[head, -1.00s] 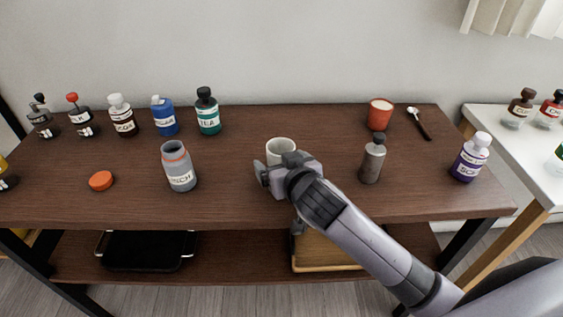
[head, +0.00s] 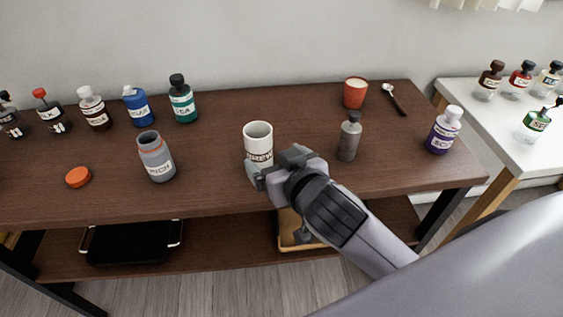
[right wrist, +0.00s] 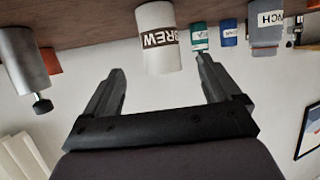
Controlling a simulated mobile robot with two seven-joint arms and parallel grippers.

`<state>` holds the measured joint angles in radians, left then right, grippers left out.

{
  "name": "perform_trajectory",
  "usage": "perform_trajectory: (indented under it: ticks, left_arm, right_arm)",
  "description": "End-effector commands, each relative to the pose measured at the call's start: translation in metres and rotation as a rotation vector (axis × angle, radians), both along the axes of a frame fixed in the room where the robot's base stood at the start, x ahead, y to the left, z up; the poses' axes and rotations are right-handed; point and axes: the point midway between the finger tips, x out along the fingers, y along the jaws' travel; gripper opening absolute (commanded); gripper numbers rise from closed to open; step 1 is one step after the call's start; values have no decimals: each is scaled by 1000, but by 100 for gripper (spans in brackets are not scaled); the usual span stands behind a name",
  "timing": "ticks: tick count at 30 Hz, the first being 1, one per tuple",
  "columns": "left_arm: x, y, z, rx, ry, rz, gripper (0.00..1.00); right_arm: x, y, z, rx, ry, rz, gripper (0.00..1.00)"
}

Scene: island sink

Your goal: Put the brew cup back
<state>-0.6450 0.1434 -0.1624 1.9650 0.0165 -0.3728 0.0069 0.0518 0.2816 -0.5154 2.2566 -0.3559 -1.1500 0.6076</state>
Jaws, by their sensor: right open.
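The white brew cup (head: 258,142) stands upright on the dark wood table, its dark BREW label facing me. It also shows in the right wrist view (right wrist: 158,40), which is upside down. My right gripper (head: 276,164) is just in front of the cup, at the table's front part, and hides a little of its lower right side. In the right wrist view the gripper (right wrist: 162,84) is open and empty, with the cup just beyond the fingertips and roughly centred between them. My left gripper is not in view.
A grey bottle (head: 349,138) stands right of the gripper, and a purple-labelled bottle (head: 444,130) farther right. A grey PINCH jar (head: 156,158) and an orange lid (head: 78,177) are left. A red cup (head: 355,93) and spoon (head: 393,98) are behind. Several bottles line the back left.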

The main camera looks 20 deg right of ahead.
Motion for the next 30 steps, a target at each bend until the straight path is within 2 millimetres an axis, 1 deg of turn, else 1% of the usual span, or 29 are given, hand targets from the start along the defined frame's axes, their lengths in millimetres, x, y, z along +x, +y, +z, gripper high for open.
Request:
perform_trajectory:
  ticks: [1, 3, 7, 24, 26, 27, 29, 30]
  left_arm:
    - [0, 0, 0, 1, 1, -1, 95]
    - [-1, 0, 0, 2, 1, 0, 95]
    - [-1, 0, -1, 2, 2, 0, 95]
    - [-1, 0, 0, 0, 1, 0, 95]
    - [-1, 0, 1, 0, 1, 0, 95]
    - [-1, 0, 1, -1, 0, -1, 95]
    - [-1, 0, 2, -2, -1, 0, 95]
    - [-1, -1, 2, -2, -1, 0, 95]
  right_arm:
    - [-7, 0, 2, 2, 1, 1, 91]
    - [-13, 0, 5, 1, 2, 1, 91]
    - [-20, 0, 8, 0, 0, 0, 91]
    - [-22, -1, 8, 0, 3, 0, 91]
    - [-25, -3, 4, -2, 20, -4, 91]
    - [-28, -5, -2, -4, 44, -7, 91]
    - [-37, -10, -15, -13, 100, -12, 91]
    - [-46, -16, -27, -22, 152, -15, 91]
